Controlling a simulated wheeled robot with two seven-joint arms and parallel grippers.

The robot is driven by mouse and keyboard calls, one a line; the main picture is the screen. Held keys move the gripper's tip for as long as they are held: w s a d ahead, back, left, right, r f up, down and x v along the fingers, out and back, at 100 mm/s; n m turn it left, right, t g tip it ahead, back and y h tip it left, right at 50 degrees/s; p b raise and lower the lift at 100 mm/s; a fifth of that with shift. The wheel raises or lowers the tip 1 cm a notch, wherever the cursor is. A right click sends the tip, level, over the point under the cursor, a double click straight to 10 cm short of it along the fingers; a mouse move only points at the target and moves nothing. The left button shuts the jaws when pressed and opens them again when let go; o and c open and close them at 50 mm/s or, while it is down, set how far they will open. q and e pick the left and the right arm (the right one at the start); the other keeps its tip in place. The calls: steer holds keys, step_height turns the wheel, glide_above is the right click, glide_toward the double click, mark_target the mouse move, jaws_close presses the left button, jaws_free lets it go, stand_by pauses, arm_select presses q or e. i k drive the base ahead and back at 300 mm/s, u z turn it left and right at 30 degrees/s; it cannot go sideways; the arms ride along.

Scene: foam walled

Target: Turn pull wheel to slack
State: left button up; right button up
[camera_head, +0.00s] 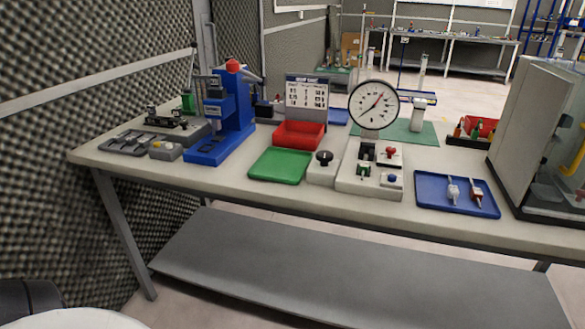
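A black knob-like wheel (324,157) sits on top of a small light grey block (321,173) on the workbench; it may be the pull wheel, but no label is readable. Directly right of it stands a grey test fixture (368,186) with a round white dial gauge (374,103) on top. The gauge's red needle points up and to the right. The fixture carries a red knob (390,151), a blue knob (392,178) and a small green part (364,169). Whether the wheel is tight or slack cannot be seen. Neither of my grippers is in view.
A green tray (280,166) and red bin (298,135) lie left of the wheel. A blue press (222,123) stands farther left. A blue tray (457,195) with two small parts and a glass-fronted cabinet (537,137) are right. The bench's front strip (245,185) is clear.

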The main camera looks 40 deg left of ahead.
mark_target(324, 156)
steer(key=k, duration=0.2)
steer(key=u, duration=1.25)
